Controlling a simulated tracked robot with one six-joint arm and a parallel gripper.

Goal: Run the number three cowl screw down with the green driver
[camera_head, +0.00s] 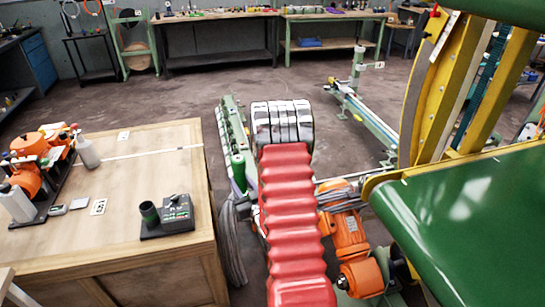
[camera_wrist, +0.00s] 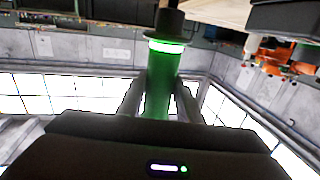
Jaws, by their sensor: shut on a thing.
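In the wrist view my gripper (camera_wrist: 160,86) is shut on the green driver (camera_wrist: 160,98), with a grey finger on each side of it. The driver's green body has a lit white ring and a dark collar at its far end. An upright green cylinder (camera_head: 238,171) shows in the head view beside the red bellows; I cannot tell whether it is the same driver. My gripper does not show clearly in the head view. A large glossy green curved shell (camera_head: 470,205) fills the right side, but I cannot make out any numbered cowl screw.
A yellow curved frame (camera_head: 425,95) stands at the right. An orange motor (camera_head: 350,238) sits low near the middle. Floor is open behind.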

